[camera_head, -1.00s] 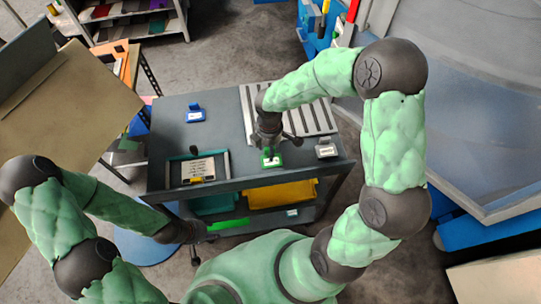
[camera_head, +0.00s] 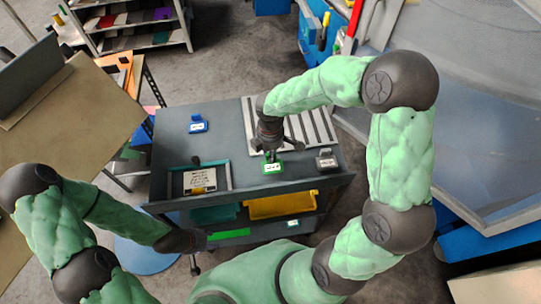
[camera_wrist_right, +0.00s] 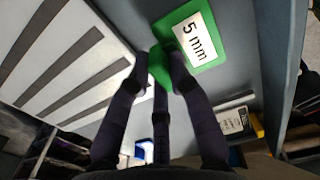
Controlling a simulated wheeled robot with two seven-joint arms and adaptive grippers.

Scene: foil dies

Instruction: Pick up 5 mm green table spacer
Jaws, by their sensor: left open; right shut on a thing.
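The 5 mm green table spacer (camera_head: 273,169) is a flat green block with a white label, near the front edge of the grey cart top. In the right wrist view, its "5 mm" label (camera_wrist_right: 194,38) is clear, and a green grip stands up from it. My right gripper (camera_head: 270,151) is above it, shut on that green grip; the fingers (camera_wrist_right: 160,68) close around it in the wrist view. I cannot tell whether the spacer is clear of the cart top. My left gripper (camera_head: 194,254) is open, low in front of the cart, apart from the spacer.
A blue spacer (camera_head: 198,127) stands at the back left of the cart top, a dark grey one (camera_head: 326,163) to the right. A slotted light panel (camera_head: 315,128) lies behind. A framed tray (camera_head: 228,176) is at left. Yellow (camera_head: 281,206) and teal bins sit below.

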